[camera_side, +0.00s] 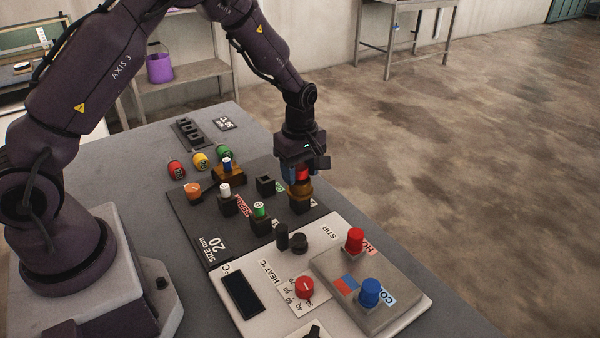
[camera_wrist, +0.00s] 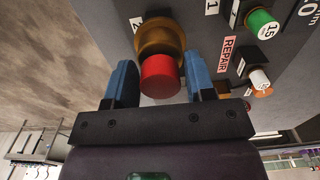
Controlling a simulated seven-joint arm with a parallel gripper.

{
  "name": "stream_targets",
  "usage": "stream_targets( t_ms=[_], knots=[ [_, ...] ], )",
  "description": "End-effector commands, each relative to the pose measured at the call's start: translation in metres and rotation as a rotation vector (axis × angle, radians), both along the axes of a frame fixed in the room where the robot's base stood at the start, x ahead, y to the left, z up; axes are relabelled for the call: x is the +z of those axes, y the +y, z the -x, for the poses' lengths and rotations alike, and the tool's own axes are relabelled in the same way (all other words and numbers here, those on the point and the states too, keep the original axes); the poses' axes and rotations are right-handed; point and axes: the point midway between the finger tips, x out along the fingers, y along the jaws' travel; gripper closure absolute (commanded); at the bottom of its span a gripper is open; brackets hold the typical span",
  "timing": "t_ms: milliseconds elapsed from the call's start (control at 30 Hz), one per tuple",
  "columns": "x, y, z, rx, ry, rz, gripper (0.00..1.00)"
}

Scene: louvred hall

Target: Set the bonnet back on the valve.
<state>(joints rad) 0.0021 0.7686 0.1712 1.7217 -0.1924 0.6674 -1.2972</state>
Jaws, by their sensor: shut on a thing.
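My gripper (camera_side: 303,166) points straight down over the brass valve (camera_side: 300,190) at the right edge of the dark panel. It is shut on a red cylindrical piece, which I take as the bonnet (camera_side: 302,174). In the wrist view the red bonnet (camera_wrist: 160,76) lies between the two blue fingers of my gripper (camera_wrist: 161,85), with the brass valve (camera_wrist: 158,36) behind it. The bonnet is upright and in line with the valve. I cannot tell whether a small gap is left between them, and the fingers hide part of the joint.
On the dark panel (camera_side: 215,232) stand blocks with white (camera_side: 225,190) and green (camera_side: 259,211) caps, an empty black socket (camera_side: 265,186) and a blue-topped brass piece (camera_side: 228,170). A control board with a red knob (camera_side: 355,240) and blue knob (camera_side: 371,292) lies in front.

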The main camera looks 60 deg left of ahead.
Motion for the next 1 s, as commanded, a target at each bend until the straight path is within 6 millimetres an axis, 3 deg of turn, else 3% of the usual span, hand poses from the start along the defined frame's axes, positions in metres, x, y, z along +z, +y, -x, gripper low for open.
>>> stream_targets(
  t_ms=[233, 633, 1000],
  knots=[
    [0.007, 0.0, -0.001, 0.0, -0.003, -0.001, 1.0],
    [0.051, 0.0, 0.0, -0.001, -0.003, -0.001, 1.0],
    [0.055, 0.001, 0.0, 0.002, -0.001, 0.0, 1.0]
  ],
)
